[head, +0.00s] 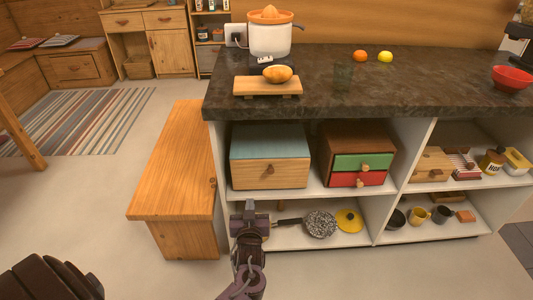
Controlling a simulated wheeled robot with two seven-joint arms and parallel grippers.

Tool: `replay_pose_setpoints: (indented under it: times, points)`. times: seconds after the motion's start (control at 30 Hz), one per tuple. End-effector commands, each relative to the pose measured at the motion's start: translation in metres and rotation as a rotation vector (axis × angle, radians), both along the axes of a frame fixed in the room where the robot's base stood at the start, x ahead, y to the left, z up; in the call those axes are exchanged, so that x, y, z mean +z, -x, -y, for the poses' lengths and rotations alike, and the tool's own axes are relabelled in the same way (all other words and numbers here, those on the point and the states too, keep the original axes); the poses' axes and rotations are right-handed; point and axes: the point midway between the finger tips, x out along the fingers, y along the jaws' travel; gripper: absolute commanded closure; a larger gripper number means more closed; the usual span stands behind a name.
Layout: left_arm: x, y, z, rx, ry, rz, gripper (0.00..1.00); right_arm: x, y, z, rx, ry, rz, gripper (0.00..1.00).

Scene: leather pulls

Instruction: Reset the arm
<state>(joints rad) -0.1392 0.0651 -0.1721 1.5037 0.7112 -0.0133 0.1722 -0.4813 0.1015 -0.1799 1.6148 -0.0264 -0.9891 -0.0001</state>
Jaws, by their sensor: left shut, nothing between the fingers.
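My left gripper (249,207) is in front of the lower shelf of the counter unit, below the light wooden drawer box (270,172) with a blue-grey top. Its fingers are together and it holds nothing. It looks apart from the drawer box, though the exact gap to the shelf is hard to tell. My right gripper is not in the head view.
A dark stone counter (420,82) carries a juicer (270,38), a wooden board (267,86), fruit and a red bowl (511,78). A wooden bench (176,160) stands left of the unit. A pan (319,223) and cups are on the lower shelf.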

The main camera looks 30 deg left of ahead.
Motion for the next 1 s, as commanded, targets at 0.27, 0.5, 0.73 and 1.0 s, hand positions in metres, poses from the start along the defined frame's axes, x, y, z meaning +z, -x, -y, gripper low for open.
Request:
replay_pose_setpoints:
  times: [0.27,0.5,0.73,1.0]
  points:
    - [0.000,0.000,0.000,0.000,0.000,0.000,1.00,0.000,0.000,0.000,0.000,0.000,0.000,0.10]
    - [-0.040,0.013,0.019,-0.073,0.052,-0.151,1.00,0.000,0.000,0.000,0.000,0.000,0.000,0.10]
    - [-0.148,0.095,0.088,-0.329,0.176,-0.658,1.00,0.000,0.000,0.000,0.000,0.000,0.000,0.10]
    - [-0.203,0.200,0.137,-0.556,0.216,-1.088,1.00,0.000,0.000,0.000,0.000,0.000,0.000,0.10]
